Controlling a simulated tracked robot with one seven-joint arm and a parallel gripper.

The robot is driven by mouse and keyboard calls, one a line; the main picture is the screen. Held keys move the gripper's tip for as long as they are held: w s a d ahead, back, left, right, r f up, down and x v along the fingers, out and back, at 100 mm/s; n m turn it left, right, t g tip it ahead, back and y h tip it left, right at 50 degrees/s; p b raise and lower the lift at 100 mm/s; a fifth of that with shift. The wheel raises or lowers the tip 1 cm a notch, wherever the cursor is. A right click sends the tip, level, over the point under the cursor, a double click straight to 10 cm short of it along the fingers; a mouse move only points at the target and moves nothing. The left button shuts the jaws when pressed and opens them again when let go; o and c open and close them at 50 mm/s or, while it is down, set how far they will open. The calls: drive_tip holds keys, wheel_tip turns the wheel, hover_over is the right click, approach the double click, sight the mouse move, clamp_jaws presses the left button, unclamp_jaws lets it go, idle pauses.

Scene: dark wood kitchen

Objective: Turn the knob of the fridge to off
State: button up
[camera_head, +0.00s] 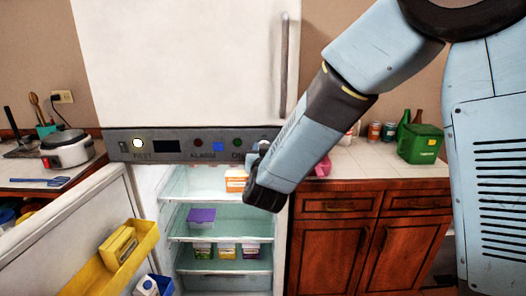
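The fridge (185,60) is white, with a grey control panel (175,157) across its middle. My gripper (256,162) is at the right end of this panel, in front of the fridge. It hides that end of the panel. I cannot make out the knob; a small pale shape shows at the gripper's tip, but I cannot tell whether it is knob or finger. Whether the fingers are open or touching anything is unclear.
The lower fridge door (70,215) stands open to the left, with a yellow bin (125,255). Glass shelves (180,235) hold several boxes. The upper door's handle (284,65) is above my gripper. A counter (380,160) with a green container (420,144) is at right.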

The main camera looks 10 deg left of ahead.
idle(0.6)
drive_tip(key=o, duration=1)
drive_tip(key=v, duration=1.3)
drive_tip(key=shift+s+d, duration=0.15)
drive_tip(key=shift+s, duration=0.15)
